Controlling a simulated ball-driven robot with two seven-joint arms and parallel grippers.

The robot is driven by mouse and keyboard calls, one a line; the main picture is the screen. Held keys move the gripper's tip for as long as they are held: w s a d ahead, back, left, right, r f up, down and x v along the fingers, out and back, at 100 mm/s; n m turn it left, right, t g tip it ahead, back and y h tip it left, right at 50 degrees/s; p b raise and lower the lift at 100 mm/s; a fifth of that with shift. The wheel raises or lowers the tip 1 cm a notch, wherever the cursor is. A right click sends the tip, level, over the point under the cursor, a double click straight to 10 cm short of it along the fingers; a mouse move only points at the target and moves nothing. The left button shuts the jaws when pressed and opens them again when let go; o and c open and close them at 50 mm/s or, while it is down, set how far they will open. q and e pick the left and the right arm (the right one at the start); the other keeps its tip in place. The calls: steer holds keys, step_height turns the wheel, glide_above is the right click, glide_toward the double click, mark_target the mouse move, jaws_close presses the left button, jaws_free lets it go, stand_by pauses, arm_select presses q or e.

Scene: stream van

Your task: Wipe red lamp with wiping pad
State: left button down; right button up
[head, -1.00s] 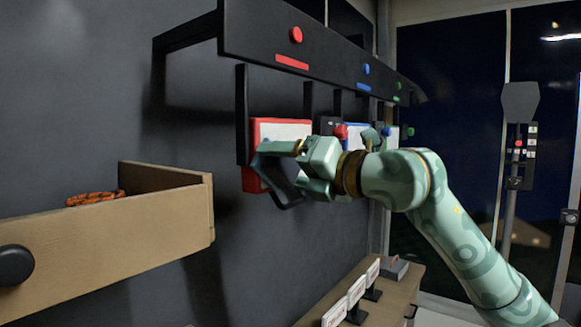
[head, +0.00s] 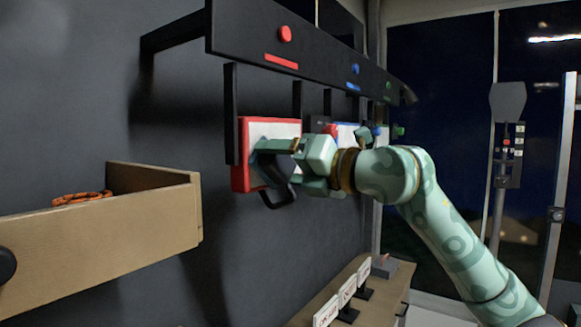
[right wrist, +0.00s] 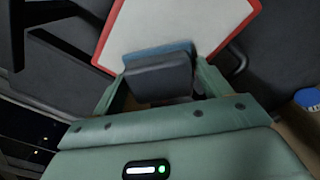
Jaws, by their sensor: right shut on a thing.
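The red lamp is a white panel in a red frame (head: 241,180) on the dark wall. It also shows in the right wrist view with its red rim (right wrist: 245,38). My right gripper (head: 268,160) is in front of the panel and hides part of it. It is shut on the wiping pad, a dark grey block with a blue layer (right wrist: 158,78). The pad overlaps the panel's near edge in the right wrist view, blue side towards the panel. I cannot tell for certain whether it touches. My left gripper is not in view.
A black rail (head: 320,55) with red, blue and green buttons runs above the lamp. A wooden drawer (head: 100,235) holding an orange coil (head: 80,198) juts out at the left. A shelf with small cards (head: 347,290) lies below. Blue and green-marked units stand behind my arm.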

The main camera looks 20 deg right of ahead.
steer(key=shift+s+a, duration=0.6)
steer(key=shift+a, duration=0.25)
steer(key=shift+f+b, duration=0.1)
steer(key=shift+b, duration=0.2)
steer(key=shift+s+d, duration=0.1)
steer(key=shift+s, duration=0.15)
steer(key=b+v, duration=0.2)
steer(key=v, duration=0.2)
steer(key=shift+d, duration=0.15)
steer(key=shift+s+d+b, duration=0.25)
steer(key=shift+s+b, duration=0.05)
steer(key=shift+s, duration=0.1)
steer(key=shift+b+v, duration=0.65)
steer(key=shift+v, duration=0.9)
